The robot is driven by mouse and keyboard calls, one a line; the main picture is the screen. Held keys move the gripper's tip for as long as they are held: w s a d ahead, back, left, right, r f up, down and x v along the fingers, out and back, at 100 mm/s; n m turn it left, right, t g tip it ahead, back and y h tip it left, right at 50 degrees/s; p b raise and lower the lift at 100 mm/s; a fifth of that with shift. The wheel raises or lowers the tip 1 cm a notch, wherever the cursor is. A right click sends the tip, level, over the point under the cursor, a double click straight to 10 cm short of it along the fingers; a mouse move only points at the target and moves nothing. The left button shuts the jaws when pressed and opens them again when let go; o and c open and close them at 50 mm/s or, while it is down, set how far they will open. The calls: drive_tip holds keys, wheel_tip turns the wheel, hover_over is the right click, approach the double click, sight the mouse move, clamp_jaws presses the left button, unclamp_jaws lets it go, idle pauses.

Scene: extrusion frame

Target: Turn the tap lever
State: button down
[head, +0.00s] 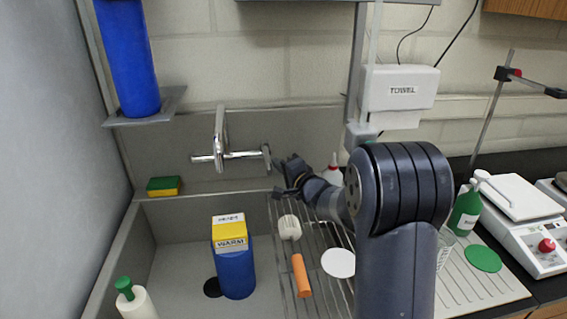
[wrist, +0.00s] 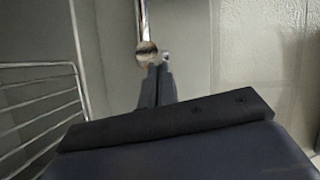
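The chrome wall tap (head: 231,155) has a curved spout and a horizontal bar above the sink. Its lever (head: 267,156) is at the right end of the bar. My gripper (head: 284,164) is just right of the lever in the head view. In the wrist view its two dark fingers (wrist: 158,70) lie side by side and look shut, with nothing seen between them. A chrome rod with a rounded end (wrist: 146,52), part of the tap, is just beyond the fingertips. I cannot tell whether they touch it.
A wire rack (head: 285,255) holds a brush, an orange handle and a white disc. A sponge (head: 163,187) sits on the back ledge. A blue cylinder (head: 128,60) stands on a shelf at upper left.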

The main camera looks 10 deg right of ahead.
drive_tip(key=shift+a+f, duration=0.1)
drive_tip(key=shift+a, duration=0.05)
drive_tip(key=b+v, duration=0.1)
drive_tip(key=v, duration=1)
drive_tip(key=shift+w, duration=0.1)
drive_tip(key=p+x, duration=0.1)
drive_tip(key=x, duration=0.9)
drive_tip(key=shift+a, duration=0.1)
